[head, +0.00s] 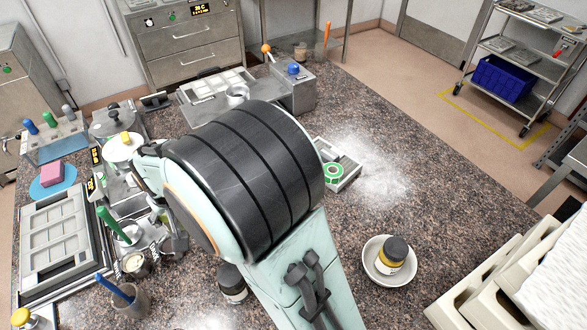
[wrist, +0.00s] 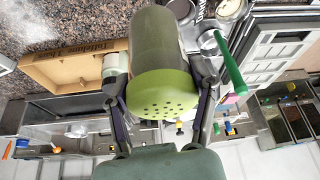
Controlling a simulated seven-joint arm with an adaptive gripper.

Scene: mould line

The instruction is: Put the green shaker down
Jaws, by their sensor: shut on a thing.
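The green shaker (wrist: 160,93) shows in the wrist view with its lime, perforated top toward the camera and its darker cylindrical body (wrist: 156,40) reaching away. My gripper (wrist: 161,98) is shut on it, with one finger on each side. The far end of the shaker is out of sight, so I cannot tell whether it touches anything. In the head view, my arm covers the middle of the counter and I cannot make out the shaker.
The speckled counter (head: 430,215) has white powder and free room to the right. A white bowl (head: 370,272) holds a yellow-labelled jar (head: 394,254). A mould frame (head: 62,240), a cup with a blue handle (head: 130,303) and a green-handled tool (head: 112,224) crowd the left.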

